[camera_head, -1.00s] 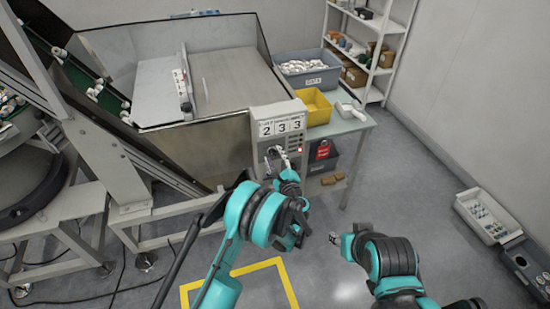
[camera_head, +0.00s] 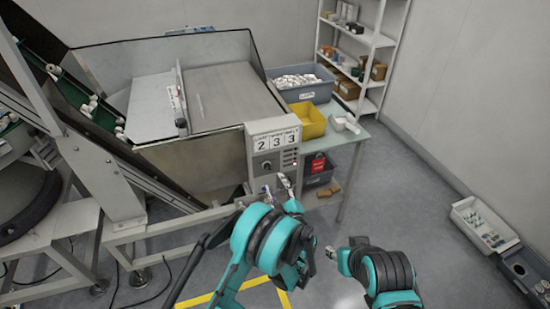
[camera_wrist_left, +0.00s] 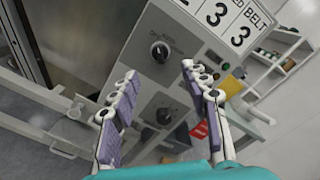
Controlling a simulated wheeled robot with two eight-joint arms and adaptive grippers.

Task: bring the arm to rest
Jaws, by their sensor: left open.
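My left gripper (camera_head: 276,187) is open and empty in front of the lower part of the grey control box (camera_head: 260,161) that shows the digits 2 3 3. In the left wrist view its two purple-padded fingers (camera_wrist_left: 158,80) are spread apart, with the box face between and beyond them. An upper black knob (camera_wrist_left: 160,51) shows between the fingertips and a lower knob (camera_wrist_left: 165,115) between the fingers; neither is held. My right gripper (camera_head: 331,253) is small in the head view, low at centre right, and its jaw state is unclear.
A table right of the control box carries a yellow bin (camera_head: 308,122), a grey bin of white parts (camera_head: 300,93) and a white scoop-like item (camera_head: 346,124). A red-labelled dark bin (camera_head: 318,168) is below. Floor trays (camera_head: 484,226) lie at right. Grey floor between is clear.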

